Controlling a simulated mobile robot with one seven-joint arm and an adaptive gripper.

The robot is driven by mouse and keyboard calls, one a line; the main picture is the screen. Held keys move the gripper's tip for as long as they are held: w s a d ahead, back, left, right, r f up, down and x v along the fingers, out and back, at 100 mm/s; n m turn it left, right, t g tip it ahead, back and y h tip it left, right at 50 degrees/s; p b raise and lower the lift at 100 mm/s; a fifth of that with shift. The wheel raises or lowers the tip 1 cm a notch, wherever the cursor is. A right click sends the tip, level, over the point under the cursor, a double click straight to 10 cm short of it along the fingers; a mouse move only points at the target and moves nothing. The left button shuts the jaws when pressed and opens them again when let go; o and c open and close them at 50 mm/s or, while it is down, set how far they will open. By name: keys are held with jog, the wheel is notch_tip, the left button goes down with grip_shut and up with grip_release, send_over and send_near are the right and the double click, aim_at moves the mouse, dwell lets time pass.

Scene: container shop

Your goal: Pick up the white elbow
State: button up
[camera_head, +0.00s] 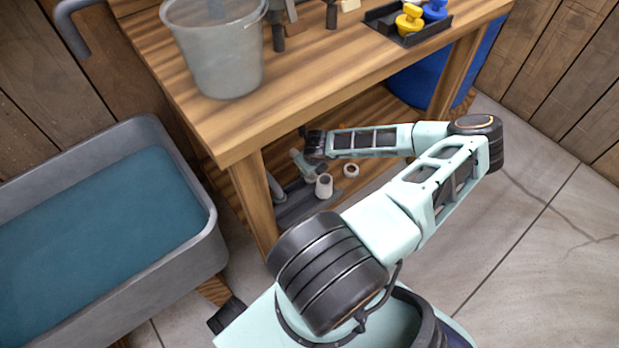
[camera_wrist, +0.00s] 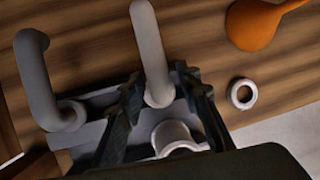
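The white elbow (camera_wrist: 149,42) is a pale bent tube in the wrist view. It lies at the grey tray on the low wooden shelf, its lower end between the fingers of my gripper (camera_wrist: 159,82). The fingers stand apart, one on each side of the tube, with narrow gaps that seem to show no firm contact. In the head view my gripper (camera_head: 313,152) reaches under the table, and my arm and the tabletop hide much of the elbow.
A darker grey elbow (camera_wrist: 42,80) lies to the left. A white cylinder (camera_wrist: 172,136) stands close below the fingers, and a white ring (camera_wrist: 242,94) and an orange bulb-shaped thing (camera_wrist: 262,24) lie right. The wooden table (camera_head: 300,92) overhangs my arm; its leg (camera_head: 252,195) is near.

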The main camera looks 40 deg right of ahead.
grip_shut()
jog(key=shift+r, duration=0.15)
